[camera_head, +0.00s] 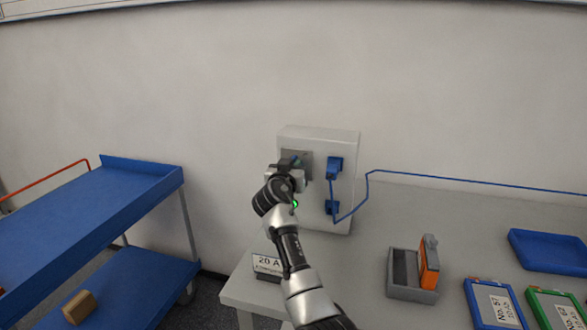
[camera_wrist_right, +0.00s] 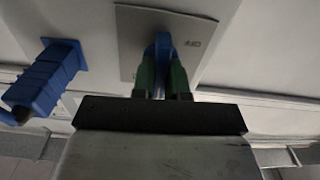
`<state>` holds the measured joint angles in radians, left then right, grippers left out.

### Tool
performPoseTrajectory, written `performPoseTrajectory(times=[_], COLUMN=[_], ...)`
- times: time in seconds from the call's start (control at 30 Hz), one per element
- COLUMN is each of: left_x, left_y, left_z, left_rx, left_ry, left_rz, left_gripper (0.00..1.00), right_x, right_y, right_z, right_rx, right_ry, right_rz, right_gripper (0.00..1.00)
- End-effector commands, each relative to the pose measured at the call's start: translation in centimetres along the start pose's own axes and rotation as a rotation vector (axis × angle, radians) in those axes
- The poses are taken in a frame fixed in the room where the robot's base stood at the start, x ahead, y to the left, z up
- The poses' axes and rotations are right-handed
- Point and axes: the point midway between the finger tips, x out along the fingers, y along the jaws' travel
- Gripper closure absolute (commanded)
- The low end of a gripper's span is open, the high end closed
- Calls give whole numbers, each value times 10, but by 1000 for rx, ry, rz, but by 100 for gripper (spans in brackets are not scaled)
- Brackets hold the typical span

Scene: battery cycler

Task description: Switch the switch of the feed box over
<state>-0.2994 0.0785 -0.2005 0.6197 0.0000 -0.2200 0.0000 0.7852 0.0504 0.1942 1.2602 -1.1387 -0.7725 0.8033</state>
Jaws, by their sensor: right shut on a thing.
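The feed box (camera_head: 343,150) is a light grey box on the wall at the back of the table. Its switch sits on a grey plate (camera_head: 305,164) at the upper left of the box front. In the right wrist view the switch handle (camera_wrist_right: 162,42) is blue and stands in front of the plate (camera_wrist_right: 135,30). My right gripper (camera_wrist_right: 163,70) is shut on this handle, with a green finger on each side. In the head view the gripper (camera_head: 290,166) covers most of the switch. A green light shows just below it. My left gripper is not in view.
A grey holder (camera_head: 405,285) with an orange block, a blue tray (camera_head: 550,250) and a label stand are on the table. A blue cart (camera_head: 100,205) stands left.

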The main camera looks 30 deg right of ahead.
Motion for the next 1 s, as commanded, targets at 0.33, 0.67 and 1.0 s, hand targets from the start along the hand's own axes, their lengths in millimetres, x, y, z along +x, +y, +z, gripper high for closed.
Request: performPoseTrajectory(times=[0.33,0.67,1.0], left_x=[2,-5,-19], left_y=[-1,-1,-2], left_z=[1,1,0], left_rx=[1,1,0], left_ry=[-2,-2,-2], left_rz=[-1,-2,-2], left_gripper=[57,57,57], right_x=[0,0,0], right_y=[-2,-4,-5], right_z=[0,0,0], right_rx=[-263,-581,-904], right_ry=[1,1,1], right_rz=[0,0,0], right_gripper=[100,100,100])
